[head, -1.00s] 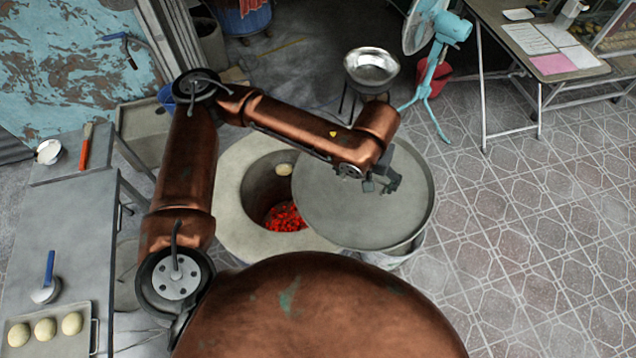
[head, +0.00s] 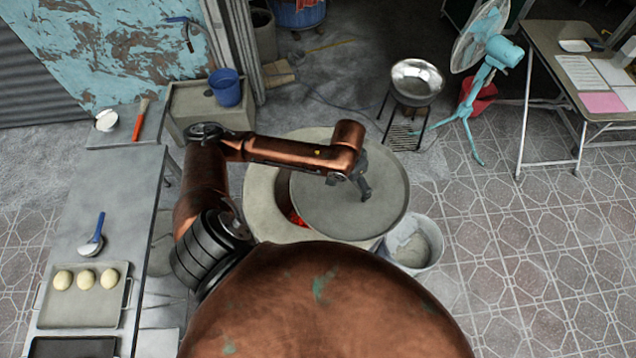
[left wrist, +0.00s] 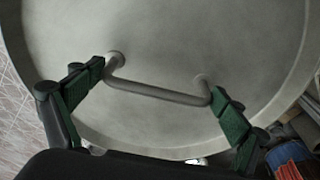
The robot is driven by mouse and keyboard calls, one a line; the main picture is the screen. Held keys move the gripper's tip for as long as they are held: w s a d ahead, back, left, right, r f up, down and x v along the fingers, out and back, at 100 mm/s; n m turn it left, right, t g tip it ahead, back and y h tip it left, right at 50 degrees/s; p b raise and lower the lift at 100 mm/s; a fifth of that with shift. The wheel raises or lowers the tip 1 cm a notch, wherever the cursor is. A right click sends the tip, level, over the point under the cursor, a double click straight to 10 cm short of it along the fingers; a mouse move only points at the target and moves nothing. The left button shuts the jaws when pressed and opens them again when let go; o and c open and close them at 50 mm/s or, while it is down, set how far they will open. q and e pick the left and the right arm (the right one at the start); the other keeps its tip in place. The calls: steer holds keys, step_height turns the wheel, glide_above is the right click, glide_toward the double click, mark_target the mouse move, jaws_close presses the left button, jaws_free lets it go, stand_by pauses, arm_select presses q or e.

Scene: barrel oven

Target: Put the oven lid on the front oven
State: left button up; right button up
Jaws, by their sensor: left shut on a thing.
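The round grey oven lid (head: 325,212) covers most of the mouth of the front oven (head: 265,190). A strip of the opening with red embers (head: 296,218) shows at its left edge. The lid overhangs the rim on the right; whether it touches the rim I cannot tell. My left gripper (head: 364,192) is above the lid, shut on its bar handle. In the left wrist view, the fingers (left wrist: 160,82) press against the two ends of the handle (left wrist: 155,92), with the lid (left wrist: 190,40) filling the view. My right gripper is not in view.
A white bucket (head: 432,243) stands close to the oven's right side. A metal bowl on a stand (head: 416,80) and a blue fan (head: 492,50) are behind. A table (head: 128,190) with a dough tray (head: 98,315) is at left. Tiled floor at right is clear.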

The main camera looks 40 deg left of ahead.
mark_target(314, 178)
arm_select(q)
steer(key=shift+m, duration=0.5)
steer(key=s+a, duration=0.1)
steer(key=a, duration=0.2)
steer(key=s+a+f+p, duration=0.1)
steer(key=s+a, duration=0.1)
steer(key=a, duration=0.2)
steer(key=s+a+p, duration=0.1)
steer(key=s+a, duration=0.1)
steer(key=a, duration=0.2)
steer(key=shift+f, duration=0.35)
steer(key=s+a+m+p, duration=0.25)
steer(key=s+a, duration=0.35)
steer(key=a, duration=0.4)
steer(key=shift+n, duration=0.35)
steer(key=w+d+f, duration=0.1)
steer(key=w, duration=0.1)
steer(key=w+d+f, duration=0.1)
steer(key=w+d, duration=0.1)
steer(key=w, duration=0.1)
steer(key=w+d+f, duration=0.1)
steer(key=w+d, duration=0.1)
steer(key=shift+w+f+p, duration=0.2)
steer(key=shift+f+p, duration=0.1)
steer(key=shift+p, duration=0.1)
steer(key=w+d+f, duration=0.2)
steer(key=w+f, duration=0.2)
steer(key=f, duration=0.5)
steer(key=shift+d+f, duration=0.15)
steer(key=shift+d, duration=0.2)
